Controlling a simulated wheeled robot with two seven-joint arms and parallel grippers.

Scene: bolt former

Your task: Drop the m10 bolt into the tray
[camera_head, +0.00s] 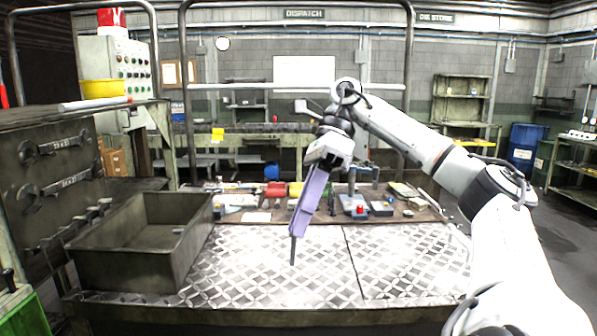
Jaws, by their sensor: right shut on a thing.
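My right gripper (297,230) hangs over the middle of the workbench, pointing down and slightly left. Its lower part is long and lilac. A thin dark rod (293,252), which looks like the m10 bolt, sticks down from its lower end, nearly upright. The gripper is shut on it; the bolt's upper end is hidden. The tray (130,269) is a deep, dark grey metal box at the bench's left. The gripper and bolt are to the right of the tray, not over it. My left gripper is not in view.
The bench's tread-plate top (270,280) is clear at the front. Several tools and small parts lie along its back, including a red item (275,190) and a blue-grey device (352,205). A dark panel with wrenches (60,185) stands left of the tray.

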